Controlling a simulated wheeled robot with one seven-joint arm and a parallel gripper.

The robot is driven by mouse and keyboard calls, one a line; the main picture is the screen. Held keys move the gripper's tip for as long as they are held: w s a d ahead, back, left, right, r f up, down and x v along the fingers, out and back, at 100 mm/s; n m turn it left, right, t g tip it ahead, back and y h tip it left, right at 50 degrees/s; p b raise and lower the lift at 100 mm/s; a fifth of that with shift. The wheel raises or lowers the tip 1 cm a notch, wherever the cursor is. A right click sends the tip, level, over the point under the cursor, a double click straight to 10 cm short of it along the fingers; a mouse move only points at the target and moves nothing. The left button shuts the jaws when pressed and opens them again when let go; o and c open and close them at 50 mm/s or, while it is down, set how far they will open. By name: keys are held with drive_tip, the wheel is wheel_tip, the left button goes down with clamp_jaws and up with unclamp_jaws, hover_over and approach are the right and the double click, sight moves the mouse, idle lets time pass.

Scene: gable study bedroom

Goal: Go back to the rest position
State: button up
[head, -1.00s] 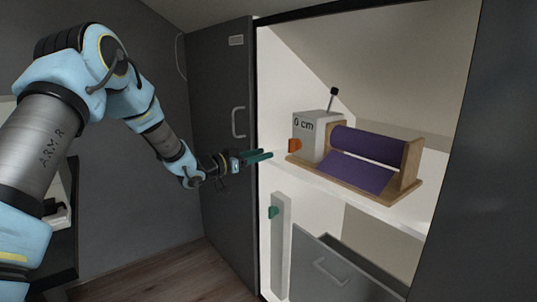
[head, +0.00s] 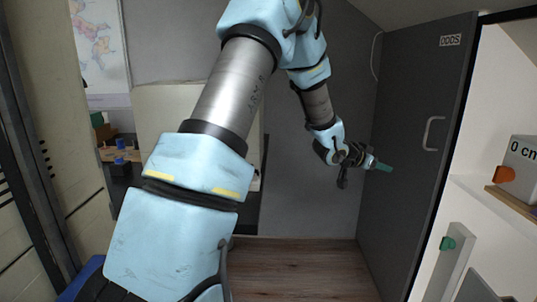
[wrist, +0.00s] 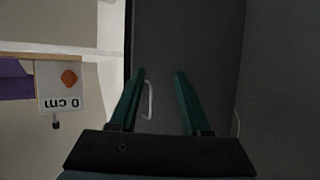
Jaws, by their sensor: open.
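My gripper (head: 385,167) is in the right half of the head view, in front of the dark grey cupboard door (head: 408,165). In the wrist view my gripper (wrist: 160,75) shows two green fingers spread apart with nothing between them but the view of the door (wrist: 185,40) and its pale handle (wrist: 148,100). My arm stretches from the lower left of the head view up and over to the right. No object is held.
The open cupboard's shelf (head: 480,195) bears a grey box marked "0 cm" (head: 522,158) with an orange knob (head: 504,174). A wall map (head: 100,45) hangs at left. Wooden floor (head: 300,265) is clear between.

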drive_tip(key=s+a+f+n+y, duration=0.2)
drive_tip(key=a+n+y, duration=0.5)
drive_tip(key=a, duration=1.8)
drive_tip(key=s+a+y, duration=0.1)
drive_tip(key=s+a, duration=0.2)
drive_tip(key=s+a+f+n+g+y, duration=0.1)
drive_tip(key=s+a, duration=0.2)
drive_tip(key=a, duration=0.1)
drive_tip(key=s+a+n+g+y, duration=0.1)
drive_tip(key=s+a+y, duration=0.1)
drive_tip(key=s+a, duration=0.1)
drive_tip(key=shift+s+a+f, duration=0.25)
drive_tip(key=shift+s+a, duration=0.05)
drive_tip(key=shift+a, duration=0.4)
drive_tip(key=s+a+n+g, duration=0.3)
drive_tip(key=s+a, duration=0.2)
drive_tip(key=s, duration=0.5)
wheel_tip(320, 180, up, 13)
drive_tip(key=p, duration=1.3)
drive_tip(key=shift+w+d+f, duration=0.15)
drive_tip(key=shift+w+d, duration=0.1)
drive_tip(key=shift+w, duration=0.1)
drive_tip(key=shift+c, duration=0.3)
